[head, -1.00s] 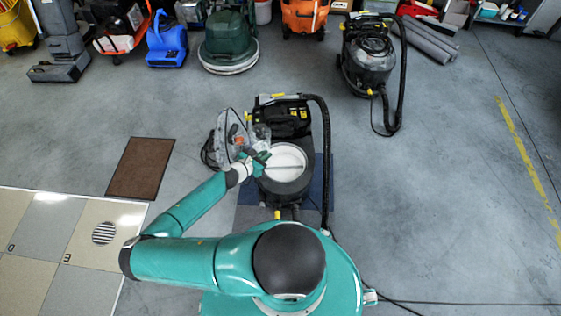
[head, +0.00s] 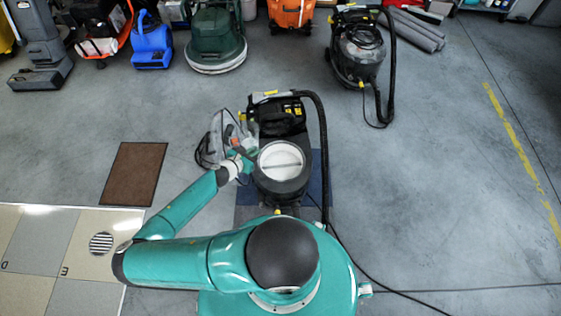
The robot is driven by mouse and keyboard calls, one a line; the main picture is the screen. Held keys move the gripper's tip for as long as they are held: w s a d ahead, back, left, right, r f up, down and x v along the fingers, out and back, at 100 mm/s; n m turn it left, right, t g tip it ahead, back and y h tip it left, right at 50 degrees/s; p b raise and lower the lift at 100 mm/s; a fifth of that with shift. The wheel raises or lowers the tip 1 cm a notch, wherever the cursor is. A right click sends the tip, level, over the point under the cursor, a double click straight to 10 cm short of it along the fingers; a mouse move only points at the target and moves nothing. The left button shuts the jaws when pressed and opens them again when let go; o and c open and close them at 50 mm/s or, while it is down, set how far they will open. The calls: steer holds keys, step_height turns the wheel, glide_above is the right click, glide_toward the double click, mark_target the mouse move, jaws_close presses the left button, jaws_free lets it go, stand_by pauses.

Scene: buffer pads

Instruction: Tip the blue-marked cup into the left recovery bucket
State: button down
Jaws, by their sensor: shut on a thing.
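My gripper (head: 247,152) is at the end of my bent teal arm, just left of the round rim of a dark tank machine. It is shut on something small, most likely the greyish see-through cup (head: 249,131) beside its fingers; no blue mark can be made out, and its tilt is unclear. The machine's round opening (head: 282,160) is white inside, with a thin bar across the middle. I cannot tell whether this is the left recovery bucket; no separate left and right buckets can be told apart.
A grey clear-sided attachment (head: 218,138) is close left of my gripper. A black hose (head: 322,140) runs down the machine's right side. A brown mat (head: 134,173) lies left. Cleaning machines line the back, with a black vacuum (head: 357,52) at right. The right floor is mostly clear.

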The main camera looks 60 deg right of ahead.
steer(key=shift+s+d+f+m+y, duration=0.15)
steer(key=shift+f+y, duration=0.1)
steer(key=shift+f, duration=0.3)
steer(key=shift+s+d+f+m+y, duration=0.15)
steer(key=shift+f+y, duration=0.1)
steer(key=shift+f, duration=0.25)
steer(key=f+t+y, duration=0.1)
steer(key=f, duration=0.4)
steer(key=s+d+f+m+y, duration=0.1)
steer(key=f, duration=0.4)
steer(key=d+f+t+y, duration=0.1)
steer(key=f, duration=0.4)
steer(key=shift+s+d+f+m+t+y+p, duration=0.1)
steer(key=shift+s+f+m+t+y+p, duration=0.2)
steer(key=shift+s+f+p, duration=0.1)
steer(key=shift+s+d+r+t+y, duration=0.3)
steer(key=shift+s+d+r+y, duration=0.1)
steer(key=shift+y, duration=0.1)
steer(key=shift+s+f+m+t+y+p, duration=0.1)
steer(key=shift+f+m+t+y+p, duration=0.25)
steer(key=shift+y+p, duration=0.2)
steer(key=shift+p, duration=0.4)
steer(key=shift+d+f+m+t+y+p, duration=0.1)
steer(key=shift+f+m+t+y+p, duration=0.3)
steer(key=shift+p, duration=0.85)
steer(key=shift+d+f+n+t+y+p, duration=0.1)
steer(key=shift+t+y+p, duration=0.4)
steer(key=shift+p, duration=0.75)
